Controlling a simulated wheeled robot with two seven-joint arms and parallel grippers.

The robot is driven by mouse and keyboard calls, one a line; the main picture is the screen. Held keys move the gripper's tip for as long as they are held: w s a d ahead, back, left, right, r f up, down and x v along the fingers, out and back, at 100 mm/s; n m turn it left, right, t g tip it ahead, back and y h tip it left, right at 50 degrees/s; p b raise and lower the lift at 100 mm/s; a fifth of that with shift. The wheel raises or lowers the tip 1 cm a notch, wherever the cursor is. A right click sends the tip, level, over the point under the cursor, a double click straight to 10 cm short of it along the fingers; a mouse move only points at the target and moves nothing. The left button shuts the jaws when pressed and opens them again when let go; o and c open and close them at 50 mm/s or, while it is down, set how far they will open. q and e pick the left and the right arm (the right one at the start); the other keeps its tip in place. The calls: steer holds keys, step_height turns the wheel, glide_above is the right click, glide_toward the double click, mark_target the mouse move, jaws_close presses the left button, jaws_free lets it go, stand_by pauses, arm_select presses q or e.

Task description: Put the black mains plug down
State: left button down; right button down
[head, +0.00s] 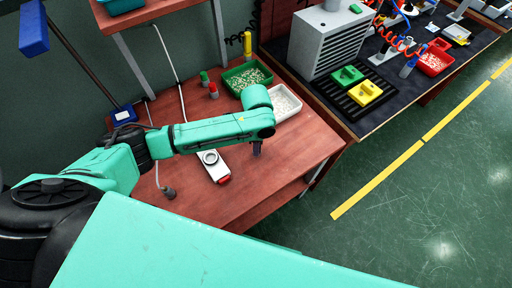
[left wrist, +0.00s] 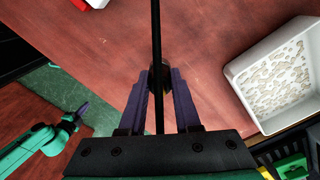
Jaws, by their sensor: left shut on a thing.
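My left gripper (head: 257,149) is low over the right part of the red-brown bench, right of the white scale-like device. In the left wrist view its two purple fingers (left wrist: 160,80) are closed on a small dark thing, the black mains plug (left wrist: 166,76), mostly hidden between the fingertips. A thin black strip runs down the picture in front of it. I cannot tell whether the plug touches the bench. My right gripper (left wrist: 76,115) shows small at the left of the left wrist view, away from the plug; its opening is too small to judge.
The bench (head: 235,205) has free room in front of the white device (head: 214,165). A white tray (head: 284,103) and a green bin (head: 246,77) stand behind my gripper. A grey cable end (head: 168,192) lies left.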

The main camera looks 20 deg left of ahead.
arm_select(q)
steer(key=shift+f, duration=1.25)
steer(key=shift+f, duration=0.1)
steer(key=c, duration=0.6)
jaws_free()
step_height(320, 180, up, 12)
steer(key=shift+r, duration=0.15)
